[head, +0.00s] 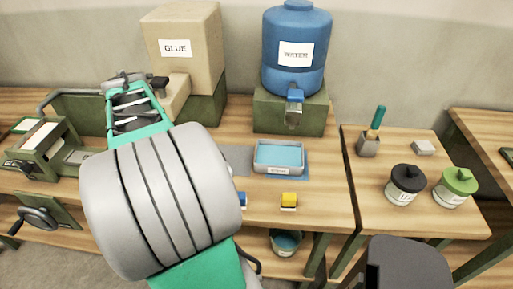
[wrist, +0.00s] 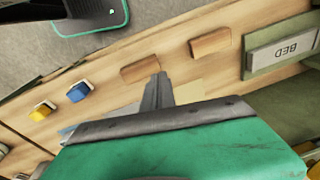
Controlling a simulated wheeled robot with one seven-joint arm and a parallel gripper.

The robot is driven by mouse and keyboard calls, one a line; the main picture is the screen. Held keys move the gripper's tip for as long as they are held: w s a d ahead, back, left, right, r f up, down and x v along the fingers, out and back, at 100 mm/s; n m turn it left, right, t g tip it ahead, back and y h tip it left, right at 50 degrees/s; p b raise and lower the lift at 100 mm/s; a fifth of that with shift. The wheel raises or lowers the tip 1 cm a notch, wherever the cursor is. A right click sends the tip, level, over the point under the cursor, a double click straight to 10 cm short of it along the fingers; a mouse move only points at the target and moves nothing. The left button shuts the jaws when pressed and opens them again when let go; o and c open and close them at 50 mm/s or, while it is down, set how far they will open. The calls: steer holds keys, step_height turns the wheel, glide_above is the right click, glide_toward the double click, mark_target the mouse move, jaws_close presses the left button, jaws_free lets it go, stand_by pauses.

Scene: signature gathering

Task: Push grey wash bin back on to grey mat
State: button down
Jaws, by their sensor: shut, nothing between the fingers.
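The grey wash bin (head: 259,157) is a shallow tray of blue water with a white label on its front. In the head view it sits upright over a blue mat (head: 302,172), right of the middle of the bench. The grey mat (head: 236,157) shows just left of the bin, partly hidden behind my arm. My gripper (wrist: 157,82) is shut and empty in the wrist view, pointing at the wooden bench. In the head view my arm is left of the bin, and I cannot make out the fingertips. I cannot identify the bin in the wrist view.
A blue WATER tank (head: 295,25) with a tap stands behind the bin, and a GLUE box (head: 185,65) behind my arm. A yellow block (head: 289,199) lies in front of the bin. Jars (head: 407,185) and a brush pot (head: 368,145) stand on the right table.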

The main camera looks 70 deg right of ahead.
steer(key=s+d+m, duration=0.6)
steer(key=d, duration=0.4)
steer(key=m+g+y+p, duration=0.1)
steer(key=m+p, duration=0.2)
steer(key=m, duration=0.7)
glide_toward(260, 154)
steer(key=s+a+r, duration=0.2)
steer(key=a+r, duration=0.2)
steer(key=a, duration=0.1)
steer(key=f, duration=0.3)
steer(key=f+p, duration=0.1)
steer(key=f, duration=0.5)
steer(key=shift+w+d+p, duration=0.15)
steer(key=shift+w+p, duration=0.15)
steer(key=shift+p, duration=0.1)
steer(key=shift+w+f, duration=0.1)
